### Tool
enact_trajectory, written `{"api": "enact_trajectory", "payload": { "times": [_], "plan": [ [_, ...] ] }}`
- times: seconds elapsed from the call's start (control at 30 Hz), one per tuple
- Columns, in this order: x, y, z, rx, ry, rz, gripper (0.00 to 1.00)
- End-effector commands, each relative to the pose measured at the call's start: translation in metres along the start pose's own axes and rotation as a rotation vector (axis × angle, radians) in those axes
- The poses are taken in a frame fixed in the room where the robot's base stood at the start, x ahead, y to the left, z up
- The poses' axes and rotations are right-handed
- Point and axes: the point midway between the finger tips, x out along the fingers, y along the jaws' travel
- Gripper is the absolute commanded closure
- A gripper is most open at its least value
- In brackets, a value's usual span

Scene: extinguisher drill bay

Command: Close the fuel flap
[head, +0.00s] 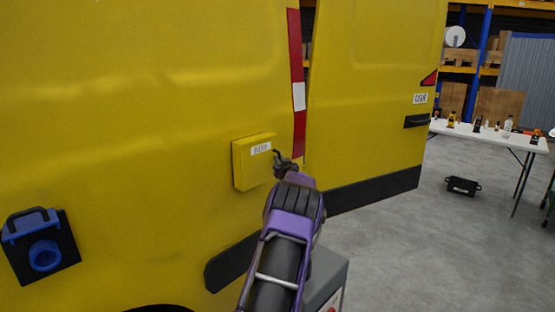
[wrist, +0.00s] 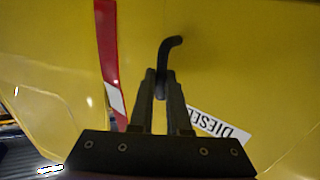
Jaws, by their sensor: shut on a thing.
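The fuel flap (head: 250,172) is a yellow panel with a white label on the side of the yellow van. It stands out from the body; I cannot tell exactly how far ajar it is. In the wrist view the flap's yellow face (wrist: 225,80) fills much of the picture, with a "DIESEL" label (wrist: 218,126). A black bent handle (wrist: 170,48) sticks out from it. My gripper (head: 284,163) is at the flap's right edge in the head view.
A blue socket with a lid (head: 45,255) sits on the van at the left. A white table (head: 490,134) with small items stands at the right, a black case (head: 463,186) on the open floor nearby.

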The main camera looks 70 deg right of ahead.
Motion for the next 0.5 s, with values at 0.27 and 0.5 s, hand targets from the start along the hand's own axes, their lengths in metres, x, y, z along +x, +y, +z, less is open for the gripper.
{"api": "enact_trajectory", "payload": {
  "times": [0.27, 0.5],
  "plan": [
    [-0.0043, 0.0182, -0.0024, -0.004, 0.000, 0.025, 1.00],
    [-0.0042, 0.0179, -0.0022, -0.004, -0.001, 0.024, 0.75]
  ]
}}
